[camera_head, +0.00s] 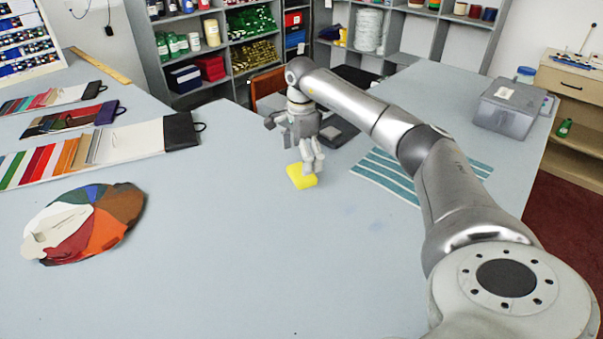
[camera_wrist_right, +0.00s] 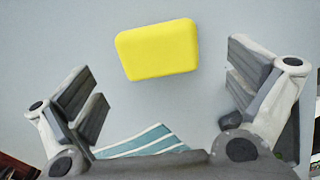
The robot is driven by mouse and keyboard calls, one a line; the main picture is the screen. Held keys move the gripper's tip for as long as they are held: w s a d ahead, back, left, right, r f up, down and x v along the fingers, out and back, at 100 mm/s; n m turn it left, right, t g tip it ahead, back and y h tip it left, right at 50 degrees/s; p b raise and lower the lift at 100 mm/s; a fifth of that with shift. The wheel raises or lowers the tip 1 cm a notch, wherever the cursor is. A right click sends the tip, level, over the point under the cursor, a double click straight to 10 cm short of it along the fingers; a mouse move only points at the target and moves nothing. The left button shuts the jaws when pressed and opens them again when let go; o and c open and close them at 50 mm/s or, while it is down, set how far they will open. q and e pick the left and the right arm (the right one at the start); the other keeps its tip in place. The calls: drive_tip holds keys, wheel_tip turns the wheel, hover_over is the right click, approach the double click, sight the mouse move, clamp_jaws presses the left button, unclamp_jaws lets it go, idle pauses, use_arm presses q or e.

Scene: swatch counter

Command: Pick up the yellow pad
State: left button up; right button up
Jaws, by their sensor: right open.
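The yellow pad (camera_head: 298,177) lies flat on the grey-blue counter, near the middle of the head view. My right gripper (camera_head: 312,170) is just above and beside it, pointing down, and hides a little of its right side. In the right wrist view, the yellow pad (camera_wrist_right: 157,50) shows whole, a rounded block with bare counter around it. The fingers of my right gripper (camera_wrist_right: 165,95) are spread wide and empty, with the pad ahead of the gap between them. My left gripper is not in view.
A teal striped cloth (camera_head: 385,168) lies right of the pad, partly under my right arm. A dark object (camera_head: 338,130) sits behind the gripper. A round colour fan (camera_head: 120,205) and swatch cards (camera_head: 125,142) lie at left. A grey box (camera_head: 508,108) stands at right. The front counter is clear.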

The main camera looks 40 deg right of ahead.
wheel_tip(320, 180, down, 3)
drive_tip(key=shift+s+f+p, duration=0.1)
drive_tip(key=shift+f+p, duration=0.1)
drive_tip(key=shift+p, duration=0.45)
drive_tip(key=shift+f, duration=0.5)
drive_tip(key=c, duration=0.9)
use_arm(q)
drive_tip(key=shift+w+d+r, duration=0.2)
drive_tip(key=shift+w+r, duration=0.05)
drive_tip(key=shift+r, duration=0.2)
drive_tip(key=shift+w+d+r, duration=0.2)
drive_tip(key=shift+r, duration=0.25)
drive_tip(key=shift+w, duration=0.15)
